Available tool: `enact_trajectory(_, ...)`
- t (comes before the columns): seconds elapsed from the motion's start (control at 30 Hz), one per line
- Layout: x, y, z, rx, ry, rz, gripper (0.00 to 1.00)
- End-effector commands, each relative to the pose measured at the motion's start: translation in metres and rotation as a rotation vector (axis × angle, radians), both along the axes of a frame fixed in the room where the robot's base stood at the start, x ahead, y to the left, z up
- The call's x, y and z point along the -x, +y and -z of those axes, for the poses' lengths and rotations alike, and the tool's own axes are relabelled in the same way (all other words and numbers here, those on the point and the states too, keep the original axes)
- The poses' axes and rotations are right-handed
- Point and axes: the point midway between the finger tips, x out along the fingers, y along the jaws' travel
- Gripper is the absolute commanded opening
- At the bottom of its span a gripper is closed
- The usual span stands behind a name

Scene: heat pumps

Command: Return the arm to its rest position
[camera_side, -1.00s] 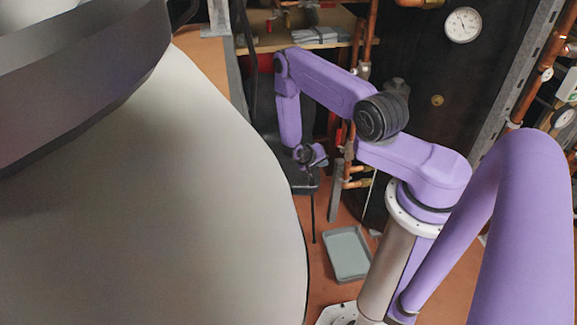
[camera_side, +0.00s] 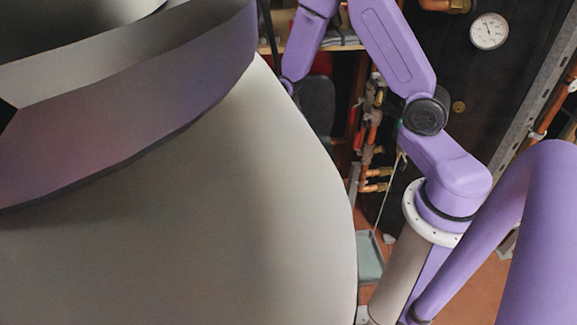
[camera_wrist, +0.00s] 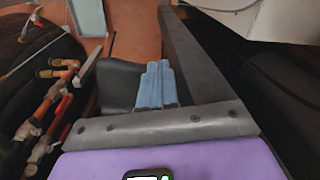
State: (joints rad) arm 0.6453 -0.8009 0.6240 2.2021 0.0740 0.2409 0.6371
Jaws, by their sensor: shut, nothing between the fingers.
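My gripper (camera_wrist: 158,68) shows in the wrist view as two blue-grey fingers side by side, shut with nothing between them. In the side view my purple arm rises from its base column, bends at a dark round joint and runs up past the top edge of the picture. Its lower forearm part comes down at the upper left, beside the large grey rounded form. My gripper cannot be made out in the side view.
Copper pipes with valves (camera_side: 368,140) stand behind my arm and at left in the wrist view (camera_wrist: 50,95). A dark tank (camera_side: 450,75) carries a round gauge (camera_side: 489,31). A grey tray (camera_side: 369,262) lies on the orange floor. A large grey form (camera_side: 230,200) blocks the left foreground.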

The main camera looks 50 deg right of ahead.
Motion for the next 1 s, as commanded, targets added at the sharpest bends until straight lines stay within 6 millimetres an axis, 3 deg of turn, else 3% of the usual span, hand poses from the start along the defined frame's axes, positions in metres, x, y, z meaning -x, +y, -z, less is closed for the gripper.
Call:
enact_trajectory(0.2,0.041,0.054,-0.055,0.009,0.001,-0.375,0.0)
enact_trajectory(0.5,0.121,0.095,-0.115,0.028,0.001,-0.877,0.0)
enact_trajectory(0.8,0.209,0.097,-0.159,0.052,-0.003,-1.372,0.0)
enact_trajectory(1.0,0.245,0.086,-0.172,0.066,-0.004,-1.588,0.0)
